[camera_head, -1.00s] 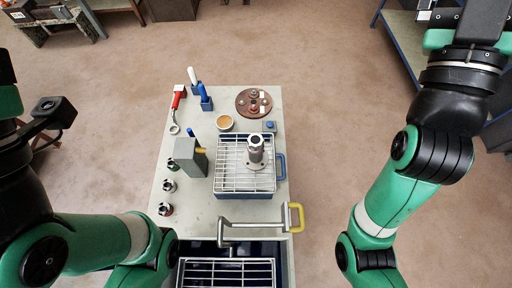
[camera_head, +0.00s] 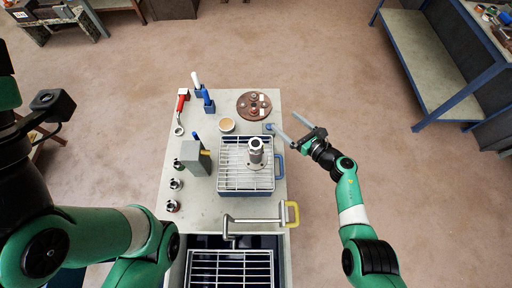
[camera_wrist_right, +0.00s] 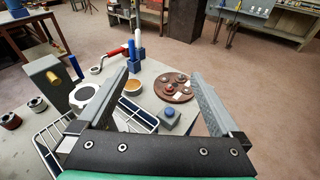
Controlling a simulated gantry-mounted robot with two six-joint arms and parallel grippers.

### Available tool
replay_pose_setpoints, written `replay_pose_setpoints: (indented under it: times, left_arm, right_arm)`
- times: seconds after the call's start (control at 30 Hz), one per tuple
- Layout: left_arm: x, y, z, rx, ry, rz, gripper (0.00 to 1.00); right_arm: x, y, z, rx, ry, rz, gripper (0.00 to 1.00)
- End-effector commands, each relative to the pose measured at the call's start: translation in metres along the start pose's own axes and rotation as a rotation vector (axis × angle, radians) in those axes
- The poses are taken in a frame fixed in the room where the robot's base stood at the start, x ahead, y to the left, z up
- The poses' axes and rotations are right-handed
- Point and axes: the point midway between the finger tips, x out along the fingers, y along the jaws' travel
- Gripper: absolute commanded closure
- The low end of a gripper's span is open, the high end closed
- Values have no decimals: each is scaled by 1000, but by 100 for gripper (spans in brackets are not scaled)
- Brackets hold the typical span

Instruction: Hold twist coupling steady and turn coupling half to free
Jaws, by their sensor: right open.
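The twist coupling (camera_head: 255,152) is a grey metal cylinder with a ring top, standing upright on the white wire rack of a blue tray (camera_head: 233,193). A pale ring-topped part that looks like it shows in the right wrist view (camera_wrist_right: 83,96), left of my fingers. My right gripper (camera_head: 282,120) is open and empty, at the table's right edge, to the right of and beyond the coupling. Its two spread fingers also show in the right wrist view (camera_wrist_right: 160,74). My left arm comes in at the left, but its gripper is out of view.
A grey block (camera_head: 197,160) stands left of the rack, with several small fittings (camera_head: 175,184) beside it. A tan bowl (camera_head: 227,125), brown disc (camera_head: 254,106) and blue button box (camera_wrist_right: 170,116) lie beyond.

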Motion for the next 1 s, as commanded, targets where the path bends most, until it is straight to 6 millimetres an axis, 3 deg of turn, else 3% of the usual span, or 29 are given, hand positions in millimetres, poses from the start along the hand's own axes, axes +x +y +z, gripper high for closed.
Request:
replay_pose_setpoints:
  times: [0.1, 0.3, 0.43, 0.67, 1.0]
  left_arm:
    - [5, 0, -5, 0, 0, 0, 50]
    - [9, 0, -8, 0, 0, 0, 50]
    - [9, 0, -8, 0, 0, 0, 50]
    - [6, 0, -5, 0, 0, 0, 50]
    - [-33, 0, 31, 0, 0, 0, 50]
  right_arm:
    - [-11, 28, -51, -74, 130, 105, 0]
    - [-33, 65, -108, -152, 258, 253, 0]
    - [-41, 76, -123, -171, 289, 298, 0]
    - [-38, 78, -128, -175, 293, 306, 0]
    - [6, 90, -149, -177, 291, 306, 0]
